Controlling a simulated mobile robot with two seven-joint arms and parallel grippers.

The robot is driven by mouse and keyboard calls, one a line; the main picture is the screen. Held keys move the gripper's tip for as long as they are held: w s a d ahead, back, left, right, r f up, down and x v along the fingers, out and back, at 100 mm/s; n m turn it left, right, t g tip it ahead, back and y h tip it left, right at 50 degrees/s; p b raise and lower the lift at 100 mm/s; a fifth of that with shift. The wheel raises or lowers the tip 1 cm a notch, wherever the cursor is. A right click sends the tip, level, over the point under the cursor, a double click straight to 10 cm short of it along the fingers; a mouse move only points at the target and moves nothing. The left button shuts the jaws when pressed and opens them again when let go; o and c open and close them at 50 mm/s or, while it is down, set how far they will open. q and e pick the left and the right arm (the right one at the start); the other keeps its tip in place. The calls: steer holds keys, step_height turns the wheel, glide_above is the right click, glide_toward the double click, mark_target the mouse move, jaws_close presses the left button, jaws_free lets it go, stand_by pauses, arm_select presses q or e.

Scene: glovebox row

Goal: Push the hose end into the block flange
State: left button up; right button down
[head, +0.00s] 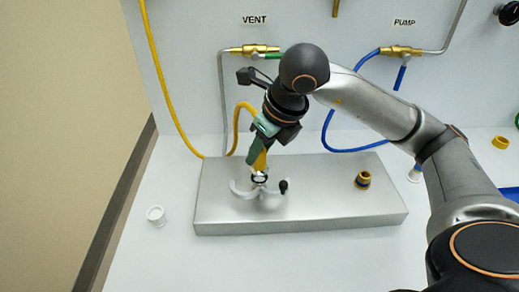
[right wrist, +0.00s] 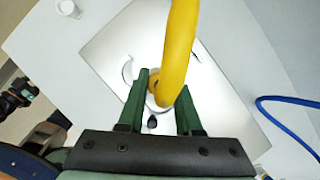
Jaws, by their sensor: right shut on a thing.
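The yellow hose (head: 237,128) loops up from behind the metal block (head: 320,215) into my right gripper (head: 260,148). The green fingers of that gripper are shut on the hose near its end, which points down. The hose also shows large in the right wrist view (right wrist: 180,45), between the fingers (right wrist: 160,100). The hose end is at or just above the block flange (head: 259,177); I cannot tell whether it is inside. A pale open clamp (head: 240,190) with a black knob (head: 284,186) lies around the flange.
A yellow-and-black fitting (head: 362,180) stands on the block's right side. A blue hose (head: 328,135) hangs from the PUMP valve behind the block. A white flanged piece (head: 155,215) stands on the bench at left. A yellow ring (head: 500,142) lies at far right.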

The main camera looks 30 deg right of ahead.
arm_select(q)
steer(key=shift+f, duration=0.15)
arm_select(e)
steer(key=shift+f, duration=0.1)
arm_select(q)
steer(key=shift+f+b, duration=0.35)
steer(key=shift+b, duration=0.1)
arm_select(e)
steer(key=shift+f, duration=0.35)
arm_select(q)
steer(key=shift+f+b, duration=0.7)
arm_select(e)
steer(key=shift+f, duration=0.7)
steer(key=c, duration=0.5)
jaws_free()
arm_select(q)
steer(key=shift+s, duration=0.1)
